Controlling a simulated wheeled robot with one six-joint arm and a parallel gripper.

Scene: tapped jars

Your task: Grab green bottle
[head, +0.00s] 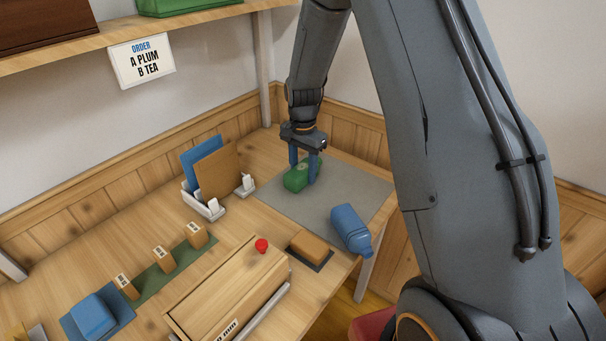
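The green bottle (296,180) lies on its side on the grey mat (276,208) at the back right of the table, in the head view. My gripper (304,168) points down over it from above, with its two blue fingers apart. One finger shows in front of the bottle, and the other goes down at its far side, its tip hidden by the bottle. The bottle is between the fingers. I cannot tell whether the fingers press on it.
A blue bottle (351,229) lies at the mat's front edge. A white holder with folders (208,207) stands left of the mat.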

